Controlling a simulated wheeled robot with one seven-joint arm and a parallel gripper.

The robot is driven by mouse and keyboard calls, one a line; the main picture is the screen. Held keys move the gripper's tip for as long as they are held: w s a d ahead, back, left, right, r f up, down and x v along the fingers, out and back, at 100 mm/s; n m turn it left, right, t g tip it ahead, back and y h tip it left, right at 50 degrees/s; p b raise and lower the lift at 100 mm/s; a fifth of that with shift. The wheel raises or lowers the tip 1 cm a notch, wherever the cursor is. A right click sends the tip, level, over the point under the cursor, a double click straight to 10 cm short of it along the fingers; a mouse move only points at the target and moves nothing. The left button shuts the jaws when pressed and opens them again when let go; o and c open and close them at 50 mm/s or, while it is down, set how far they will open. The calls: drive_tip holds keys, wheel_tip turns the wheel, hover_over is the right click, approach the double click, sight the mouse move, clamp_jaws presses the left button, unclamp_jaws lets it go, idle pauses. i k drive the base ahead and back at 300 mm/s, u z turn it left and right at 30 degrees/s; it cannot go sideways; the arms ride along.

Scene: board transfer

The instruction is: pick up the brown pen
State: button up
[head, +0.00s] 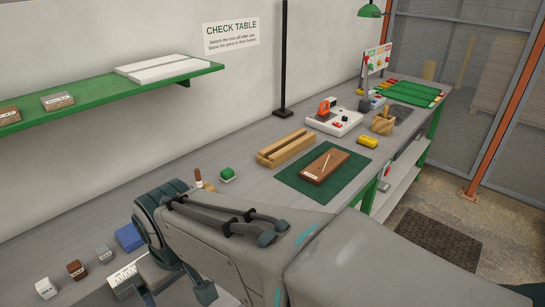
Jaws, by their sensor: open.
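No clearly brown pen can be told apart in the head view. A thin, pale tan pen-like stick (326,162) lies lengthwise on a brown wooden board (313,174), which rests on a dark green mat (289,178). A small brown-topped object (198,175) stands on the table behind my arm, its lower part partly hidden. My gripper (177,294) points down at the lower left, open, with its dark fingertips partly seen. It is well away from the board and the stick.
A slotted wooden block (287,148) stands behind the mat. A yellow block (368,142) and wooden holder (383,123) stand farther right. A green shelf (100,95) juts out above the table.

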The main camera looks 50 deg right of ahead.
sight(199, 182)
drive_tip(key=z, duration=0.05)
drive_tip(key=k, duration=1)
drive_tip(key=z, duration=1.9)
drive_tip(key=i, duration=1)
drive_tip(key=u, duration=2.05)
drive_tip(key=i, duration=0.5)
drive_tip(key=z, duration=0.1)
